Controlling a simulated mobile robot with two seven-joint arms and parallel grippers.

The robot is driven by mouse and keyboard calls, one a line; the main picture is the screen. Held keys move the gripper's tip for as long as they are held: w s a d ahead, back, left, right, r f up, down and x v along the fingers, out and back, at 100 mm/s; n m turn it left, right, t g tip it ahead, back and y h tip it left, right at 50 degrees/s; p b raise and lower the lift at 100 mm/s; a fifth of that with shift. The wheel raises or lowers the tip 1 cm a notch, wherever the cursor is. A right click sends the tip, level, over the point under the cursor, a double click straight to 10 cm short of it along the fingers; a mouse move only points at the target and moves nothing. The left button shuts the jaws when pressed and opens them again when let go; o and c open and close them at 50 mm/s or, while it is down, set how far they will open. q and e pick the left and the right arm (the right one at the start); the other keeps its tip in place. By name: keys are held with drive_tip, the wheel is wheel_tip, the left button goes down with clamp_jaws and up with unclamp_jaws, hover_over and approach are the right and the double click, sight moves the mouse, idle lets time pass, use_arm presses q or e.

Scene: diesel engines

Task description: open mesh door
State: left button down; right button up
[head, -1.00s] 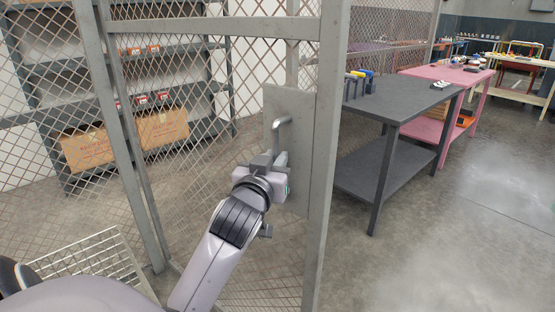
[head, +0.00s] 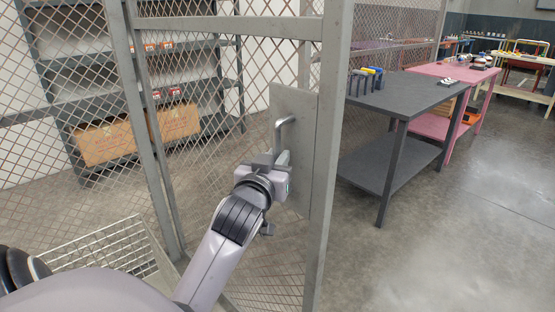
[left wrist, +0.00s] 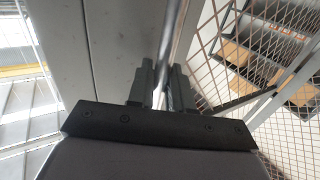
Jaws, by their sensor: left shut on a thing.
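The mesh door (head: 334,150) is a grey metal frame with diamond mesh, standing upright in the middle of the head view. A grey plate (head: 300,105) near its right edge carries a bent metal bar handle (head: 282,133). My left gripper (head: 273,160) is shut on the lower part of this handle, in front of the plate. The left wrist view shows the two dark fingers (left wrist: 160,88) with the shiny handle bar (left wrist: 177,45) running between them. The fingers partly hide the handle's lower end. My right gripper is not in view.
Behind the mesh are a grey shelf rack (head: 200,45) and cardboard boxes (head: 105,142). A white wire basket (head: 100,248) is at lower left. A dark workbench (head: 415,95) and a pink table (head: 450,75) stand right of the door. The floor at lower right is clear.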

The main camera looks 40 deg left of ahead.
use_arm(q)
drive_tip(key=shift+a+r, duration=0.15)
drive_tip(key=shift+a, duration=0.1)
drive_tip(key=c, duration=1.2)
unclamp_jaws()
drive_tip(key=shift+s+a, duration=0.1)
drive_tip(key=shift+o, duration=0.2)
drive_tip(key=b+v, duration=0.1)
drive_tip(key=v, duration=0.6)
